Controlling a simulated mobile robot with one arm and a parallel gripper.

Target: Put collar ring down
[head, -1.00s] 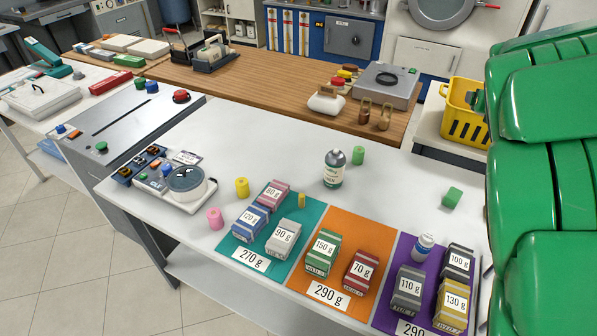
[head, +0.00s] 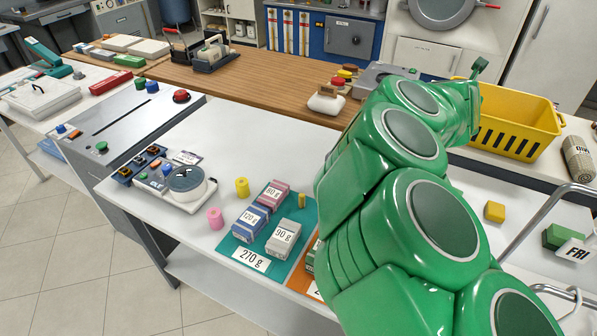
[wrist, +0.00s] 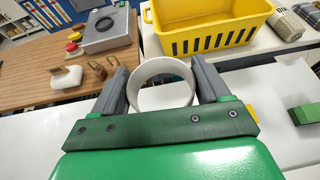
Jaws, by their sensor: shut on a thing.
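In the wrist view a white collar ring (wrist: 162,61) is held between the two dark grey fingers of my gripper (wrist: 162,76). The fingers press on its left and right sides, and its round opening shows. The ring is in front of the yellow crate in that view, with a white counter around and below. I cannot tell its height above the counter. In the head view my green arm covers the middle right, and the ring and fingertips cannot be made out there.
A yellow crate (head: 512,122) stands at the right, with a rolled cloth (head: 578,158) beside it. The teal mat (head: 292,272) holds several weight-labelled boxes. A wooden counter (head: 240,85) lies behind. A yellow block (head: 494,211) and metal rail (head: 530,228) are right of my arm.

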